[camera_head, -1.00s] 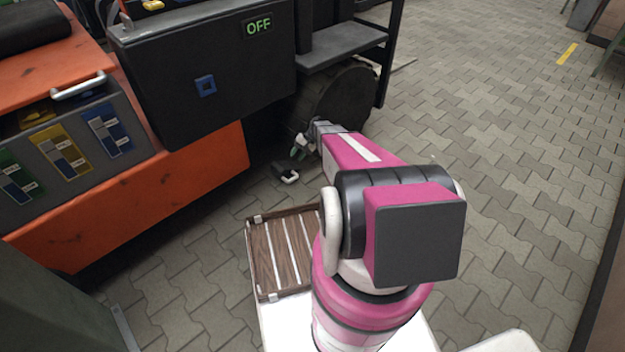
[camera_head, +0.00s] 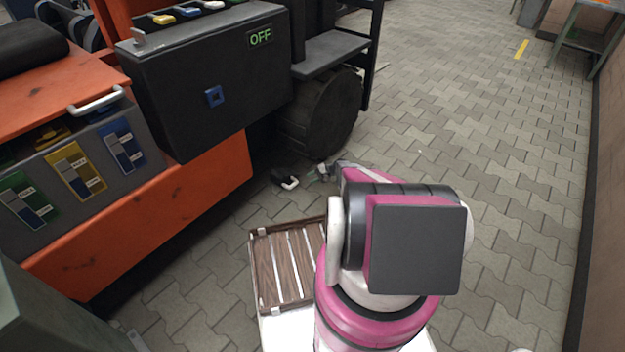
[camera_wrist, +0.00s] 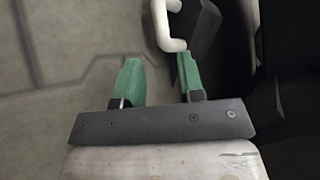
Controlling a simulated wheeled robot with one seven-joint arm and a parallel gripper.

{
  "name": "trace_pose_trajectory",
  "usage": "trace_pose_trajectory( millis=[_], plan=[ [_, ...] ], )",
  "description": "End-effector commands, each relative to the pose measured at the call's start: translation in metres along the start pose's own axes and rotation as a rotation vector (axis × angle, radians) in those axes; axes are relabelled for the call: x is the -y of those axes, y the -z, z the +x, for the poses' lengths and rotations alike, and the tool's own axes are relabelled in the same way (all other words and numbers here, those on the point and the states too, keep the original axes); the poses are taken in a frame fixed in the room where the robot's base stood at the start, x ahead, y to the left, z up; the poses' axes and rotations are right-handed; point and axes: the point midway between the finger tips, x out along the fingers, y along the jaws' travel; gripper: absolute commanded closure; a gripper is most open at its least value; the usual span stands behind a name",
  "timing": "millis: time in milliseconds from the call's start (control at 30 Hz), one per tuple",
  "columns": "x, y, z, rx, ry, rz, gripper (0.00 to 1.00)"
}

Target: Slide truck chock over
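The chock (camera_head: 283,177) is a small dark block with a white handle. It lies on the paving beside the large dark wheel (camera_head: 322,112). My gripper (camera_head: 322,171) is just right of it, low, partly hidden by my arm. In the wrist view, my gripper's two green fingers (camera_wrist: 157,68) are apart with nothing held between them. The chock's white handle (camera_wrist: 161,25) is just ahead of the fingertips, closer to the right finger. The bend of the handle is at or very near that fingertip; contact cannot be told. The dark chock body (camera_wrist: 206,28) is to its right.
The orange vehicle (camera_head: 150,210) with a black box marked OFF (camera_head: 215,65) fills the left. A black step frame (camera_head: 335,52) overhangs the wheel. A wooden slatted tray (camera_head: 287,270) is left of my arm. Open paving (camera_head: 470,130) lies right.

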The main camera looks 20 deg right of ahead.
Motion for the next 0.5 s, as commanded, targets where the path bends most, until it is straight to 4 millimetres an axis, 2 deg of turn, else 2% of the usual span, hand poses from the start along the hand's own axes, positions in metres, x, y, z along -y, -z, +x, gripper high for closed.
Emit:
trace_pose_trajectory(
  millis=[167, 267, 500],
  plan=[
    [0.0, 0.0, 0.004, 0.0, -0.001, 0.0, 0.64],
    [0.0, 0.0, 0.013, 0.001, -0.001, 0.0, 0.64],
    [-0.001, 0.0, 0.051, 0.002, -0.003, 0.0, 0.64]
  ],
)
